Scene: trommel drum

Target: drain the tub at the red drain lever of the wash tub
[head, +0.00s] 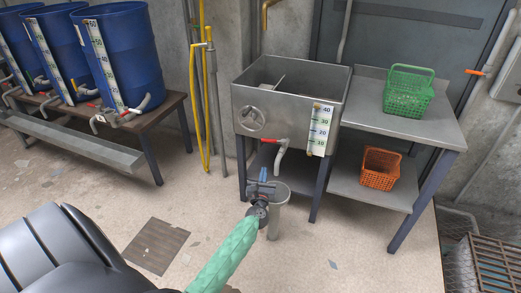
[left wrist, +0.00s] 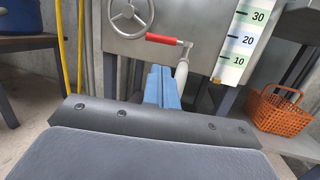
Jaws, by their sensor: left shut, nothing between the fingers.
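The steel wash tub (head: 290,88) stands on a dark-legged frame against the back wall. Its red drain lever (head: 268,141) lies level on the tub's front, beside a grey downturned spout (head: 281,160). In the left wrist view the red lever (left wrist: 163,39) lies just above my blue fingertips. My left gripper (head: 262,178) is shut and empty, below and a little in front of the lever, apart from it in the head view. It also shows in the left wrist view (left wrist: 161,80). A grey standpipe (head: 277,212) stands under the spout. My right gripper is not in view.
A level gauge (head: 320,131) and a handwheel (head: 251,119) are on the tub's front. A green basket (head: 408,92) stands on the side table, an orange basket (head: 381,168) on its lower shelf. Blue barrels (head: 120,55) stand on a bench at left.

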